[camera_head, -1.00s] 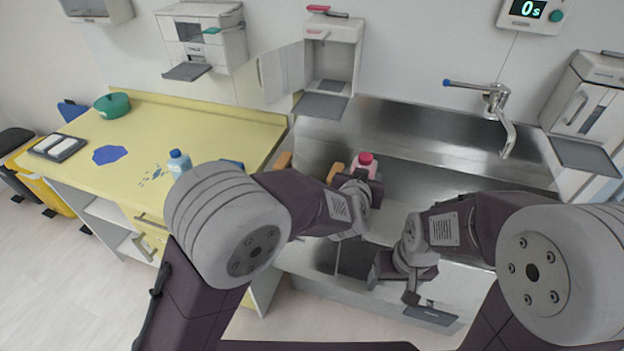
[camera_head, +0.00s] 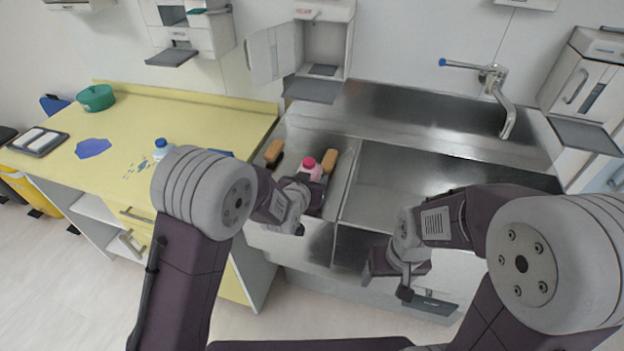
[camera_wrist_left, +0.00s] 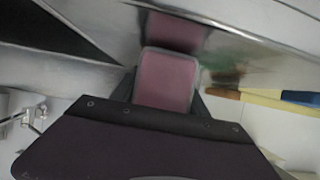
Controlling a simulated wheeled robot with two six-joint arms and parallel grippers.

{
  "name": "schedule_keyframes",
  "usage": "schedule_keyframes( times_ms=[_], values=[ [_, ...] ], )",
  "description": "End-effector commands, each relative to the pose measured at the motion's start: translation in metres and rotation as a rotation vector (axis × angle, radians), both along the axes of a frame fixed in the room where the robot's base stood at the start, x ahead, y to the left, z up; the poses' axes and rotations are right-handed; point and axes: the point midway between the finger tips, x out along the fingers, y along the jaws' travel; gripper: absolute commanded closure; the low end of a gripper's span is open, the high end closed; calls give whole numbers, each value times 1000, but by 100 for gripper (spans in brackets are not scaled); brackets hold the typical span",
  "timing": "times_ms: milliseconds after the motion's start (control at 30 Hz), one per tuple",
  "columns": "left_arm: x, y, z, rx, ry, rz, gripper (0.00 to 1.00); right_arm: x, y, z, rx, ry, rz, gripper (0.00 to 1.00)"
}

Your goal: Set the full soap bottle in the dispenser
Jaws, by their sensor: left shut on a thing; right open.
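The pink soap bottle (camera_head: 312,172) with its darker pink cap is over the left basin of the steel sink. My left gripper (camera_head: 307,184) is shut on it; its fingers are mostly hidden behind the wrist. In the left wrist view the bottle (camera_wrist_left: 168,80) shows as a pink block between the dark fingers. A wall dispenser (camera_head: 323,42) with its door (camera_head: 270,55) swung open to the left is behind and above the bottle. Its visible interior looks empty. My right gripper (camera_head: 392,280) is open and empty, low in front of the sink.
Two tan blocks (camera_head: 274,151) (camera_head: 331,161) lie by the left basin. A faucet (camera_head: 493,80) rises behind the right basin. A yellow counter (camera_head: 205,120) at left holds a blue-capped bottle (camera_head: 162,147) and a green bowl (camera_head: 96,98).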

Motion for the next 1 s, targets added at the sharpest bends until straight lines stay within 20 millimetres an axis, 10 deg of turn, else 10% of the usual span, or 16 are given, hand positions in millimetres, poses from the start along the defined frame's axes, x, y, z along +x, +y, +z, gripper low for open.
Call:
schedule_keyframes(
  times_ms=[367,400,433,1000],
  values=[
    [1,-1,-4,-2,-5,0,100,0,0,-5,0,0,0,26],
    [0,0,-3,-1,-3,0,36,0,0,-3,0,0,0,26],
    [0,0,-3,-1,-2,0,28,0,0,-3,0,0,0,26],
    [-26,8,15,-1,-3,-2,26,0,0,0,0,0,0,26]
  ],
)
